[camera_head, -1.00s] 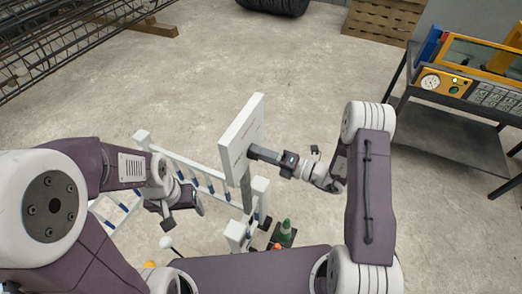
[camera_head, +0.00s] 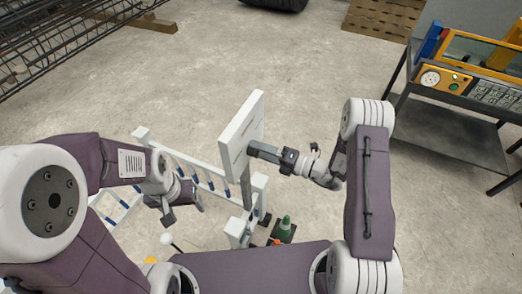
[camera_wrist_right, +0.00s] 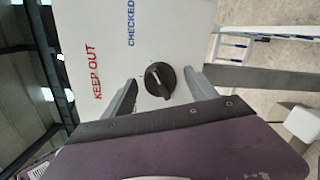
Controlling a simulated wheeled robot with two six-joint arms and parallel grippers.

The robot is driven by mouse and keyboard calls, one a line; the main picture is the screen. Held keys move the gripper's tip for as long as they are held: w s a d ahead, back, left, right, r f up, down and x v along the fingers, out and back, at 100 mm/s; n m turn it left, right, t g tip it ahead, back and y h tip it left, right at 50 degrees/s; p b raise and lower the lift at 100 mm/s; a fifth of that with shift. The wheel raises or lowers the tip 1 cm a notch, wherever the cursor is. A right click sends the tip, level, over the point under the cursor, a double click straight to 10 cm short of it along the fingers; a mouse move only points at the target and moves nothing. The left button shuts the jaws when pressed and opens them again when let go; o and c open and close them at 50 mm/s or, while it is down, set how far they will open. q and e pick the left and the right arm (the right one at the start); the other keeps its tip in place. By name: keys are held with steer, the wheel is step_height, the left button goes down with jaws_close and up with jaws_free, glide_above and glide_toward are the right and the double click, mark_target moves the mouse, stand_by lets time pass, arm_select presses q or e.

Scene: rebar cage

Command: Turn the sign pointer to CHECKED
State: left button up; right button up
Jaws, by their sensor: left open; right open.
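The white sign board (camera_head: 241,136) stands upright on a grey post in the middle of the head view. In the right wrist view its face (camera_wrist_right: 190,30) carries red KEEP OUT and blue CHECKED lettering. The black pointer knob (camera_wrist_right: 160,80) is on this face; its ridge slants, and I cannot tell surely which word it points to. My right gripper (camera_head: 256,151) is at the board's right side. In the right wrist view its open fingers (camera_wrist_right: 161,92) are on either side of the knob, with gaps. My left gripper (camera_head: 170,212) is open and empty, low left of the sign.
A white barrier (camera_head: 200,172) with blue parts runs behind and below the sign. A dark cart (camera_head: 440,130) with a gauge panel is at right, and rebar (camera_head: 50,35) lies at upper left.

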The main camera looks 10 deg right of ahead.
steer(key=shift+d, duration=0.1)
steer(key=b+v, duration=0.1)
steer(key=v, duration=0.8)
